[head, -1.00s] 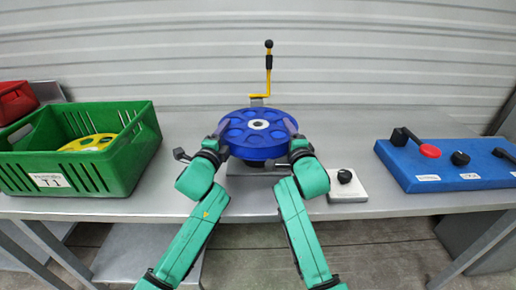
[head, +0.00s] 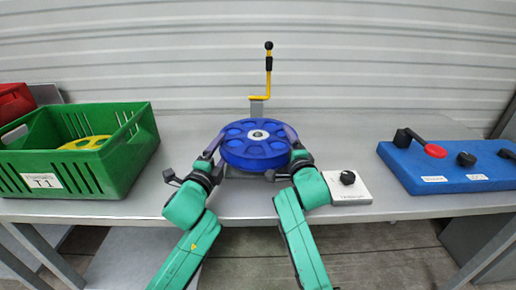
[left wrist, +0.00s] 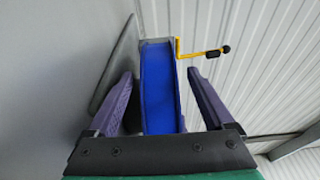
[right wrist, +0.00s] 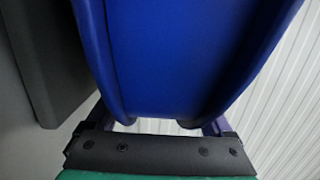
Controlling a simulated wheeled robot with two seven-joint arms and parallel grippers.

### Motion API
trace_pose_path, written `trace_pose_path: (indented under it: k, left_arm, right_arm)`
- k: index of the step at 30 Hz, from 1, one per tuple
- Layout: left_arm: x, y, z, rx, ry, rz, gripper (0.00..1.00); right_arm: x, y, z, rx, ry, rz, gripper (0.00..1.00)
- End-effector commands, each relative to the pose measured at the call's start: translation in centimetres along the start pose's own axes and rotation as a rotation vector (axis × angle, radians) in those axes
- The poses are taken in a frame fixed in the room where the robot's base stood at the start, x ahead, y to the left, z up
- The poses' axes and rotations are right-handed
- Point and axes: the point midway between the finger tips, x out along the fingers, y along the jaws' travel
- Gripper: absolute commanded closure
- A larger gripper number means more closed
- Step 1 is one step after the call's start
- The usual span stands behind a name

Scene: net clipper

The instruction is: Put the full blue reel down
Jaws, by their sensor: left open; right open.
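The blue reel (head: 257,155) lies flat, hub up, at the middle of the bench between my grippers. It appears to rest on the low station in front of the yellow crank (head: 268,75); its underside is hidden. My left gripper (head: 214,146) is at its left side, open. In the left wrist view, the fingers stand on either side of the reel's rim (left wrist: 160,85) with gaps. My right gripper (head: 294,140) is at its right side, open. In the right wrist view, the rim (right wrist: 175,60) fills most of the space between the fingers; contact there is unclear.
A green crate (head: 115,172) with a yellow reel (head: 84,143) inside stands at left, a red crate (head: 14,101) behind it. A white box with a black knob (head: 347,188) sits near my right forearm. A blue control panel (head: 440,172) is at right.

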Motion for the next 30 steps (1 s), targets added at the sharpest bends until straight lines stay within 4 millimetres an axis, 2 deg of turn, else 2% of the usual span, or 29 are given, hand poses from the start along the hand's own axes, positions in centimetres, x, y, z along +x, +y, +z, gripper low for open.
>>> trace_pose_path:
  k: [3, 6, 9, 14, 17, 24, 27, 30]
  left_arm:
    - [-3.4, 0.1, 0.0, 0.001, 0.002, 0.003, 0.14]
    - [-5.7, 0.1, 0.0, 0.0, 0.001, 0.003, 0.14]
    - [-7.0, 0.1, 0.0, 0.0, 0.0, 0.002, 0.14]
    - [-7.5, 0.0, 0.0, -0.001, 0.001, 0.0, 0.14]
    - [-7.5, 0.0, 0.0, -0.001, 0.0, -0.001, 0.14]
    - [-7.5, 0.0, 0.0, -0.001, 0.0, -0.001, 0.14]
    - [-7.5, 0.0, 0.0, -0.001, 0.0, -0.001, 0.14]
    - [-7.5, 0.0, 0.0, -0.001, 0.0, -0.001, 0.14]
  right_arm:
    - [0.0, 0.0, 0.0, 0.0, 0.0, 0.0, 0.14]
    - [0.0, 0.0, 0.0, 0.0, 0.0, 0.0, 0.14]
    - [0.0, 0.0, 0.0, 0.0, 0.0, 0.0, 0.14]
    - [-0.9, 0.1, 0.0, 0.001, 0.0, 0.0, 0.14]
    - [-2.6, 0.1, 0.0, 0.003, 0.0, 0.0, 0.14]
    - [-9.0, 0.1, 0.0, 0.003, 0.0, 0.002, 0.14]
    - [-11.0, 0.1, 0.1, 0.001, 0.0, 0.002, 0.14]
    - [-11.9, 0.0, 0.1, 0.0, 0.0, 0.001, 0.14]
